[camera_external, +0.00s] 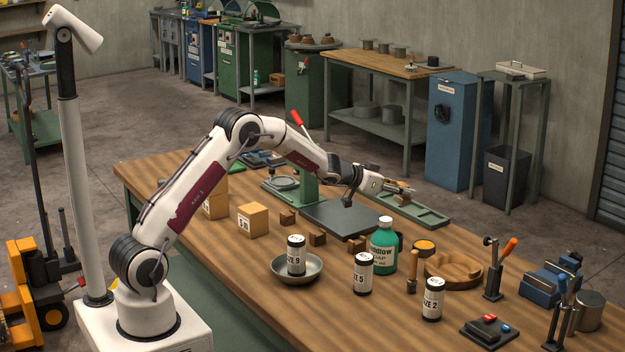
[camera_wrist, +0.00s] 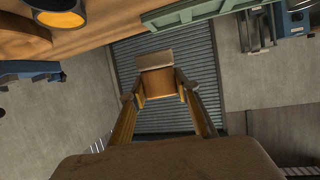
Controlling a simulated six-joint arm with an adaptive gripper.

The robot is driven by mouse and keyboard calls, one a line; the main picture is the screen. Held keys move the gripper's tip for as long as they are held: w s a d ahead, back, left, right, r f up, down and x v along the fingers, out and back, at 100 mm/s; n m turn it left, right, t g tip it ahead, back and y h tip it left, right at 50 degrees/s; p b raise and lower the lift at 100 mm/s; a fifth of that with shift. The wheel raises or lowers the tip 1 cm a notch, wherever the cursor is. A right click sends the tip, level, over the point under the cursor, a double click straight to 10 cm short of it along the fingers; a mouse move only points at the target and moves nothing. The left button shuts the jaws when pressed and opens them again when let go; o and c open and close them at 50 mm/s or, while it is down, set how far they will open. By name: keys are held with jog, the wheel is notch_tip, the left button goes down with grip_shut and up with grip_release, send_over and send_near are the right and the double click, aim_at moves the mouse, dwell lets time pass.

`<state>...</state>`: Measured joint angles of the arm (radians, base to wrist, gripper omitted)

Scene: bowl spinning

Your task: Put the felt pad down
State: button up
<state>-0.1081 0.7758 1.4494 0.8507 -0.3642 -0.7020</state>
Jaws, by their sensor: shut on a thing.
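My gripper (camera_external: 402,187) is raised in the air over the far side of the bench, pointing right, with the green tray (camera_external: 418,212) below it. In the wrist view my gripper (camera_wrist: 158,90) has its two fingers shut on a small tan-brown piece, which I take to be the felt pad (camera_wrist: 158,82). A paler, beige face shows at its far edge. In the outside view the pad is too small to make out clearly. It looks clear of the bench top. A broad brown shape fills the bottom of the wrist view.
A dark flat plate (camera_external: 340,219) lies left of the tray. A green bottle (camera_external: 384,252), labelled cans (camera_external: 363,275) and a metal bowl (camera_external: 283,277) holding one can stand nearer. A wooden ring-shaped form (camera_external: 440,276), hand tools and a blue vise (camera_external: 548,285) occupy the right.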

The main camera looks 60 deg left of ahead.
jog(key=shift+a+r, duration=0.4)
jog(key=shift+r, duration=0.35)
jog(key=s+a+f+n+y, duration=0.1)
jog(key=s+a+n+y, duration=0.2)
jog(key=s+a, duration=0.5)
jog(key=s+a+f+n+y, duration=0.1)
jog(key=s+a+n+y, duration=0.2)
jog(key=s, duration=1.3)
jog(key=a+y, duration=0.2)
jog(key=a, duration=0.3)
jog(key=shift+n+g, duration=0.4)
jog(key=shift+a, duration=0.1)
jog(key=shift+f, duration=2.9)
jog(key=shift+f, duration=0.1)
jog(key=shift+f, duration=1.95)
